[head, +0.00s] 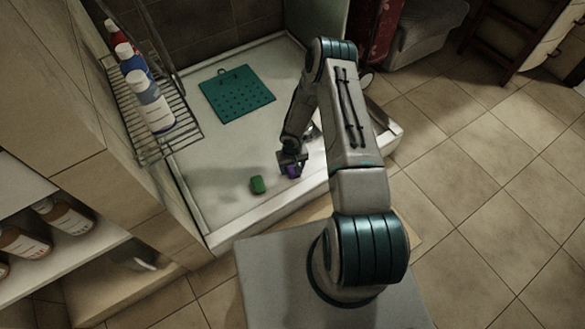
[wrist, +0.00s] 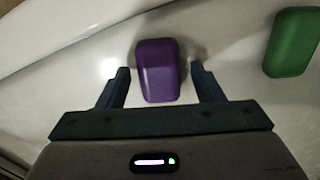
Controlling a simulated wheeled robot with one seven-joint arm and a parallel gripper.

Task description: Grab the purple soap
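The purple soap (wrist: 158,70) lies on the white shower basin, between the two fingers of my gripper (wrist: 160,82) in the wrist view. The fingers are apart, with a gap on each side of the soap. The soap reaches a little beyond the fingertips. In the head view the purple soap (head: 293,171) shows partly beside my gripper (head: 291,163), low over the basin near its front rim.
A green soap (head: 257,185) lies to the left; it also shows at the right of the wrist view (wrist: 291,42). The basin (head: 235,150) has a raised rim. A teal mat (head: 236,94) lies behind. A wire rack (head: 183,137) with bottles stands at left.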

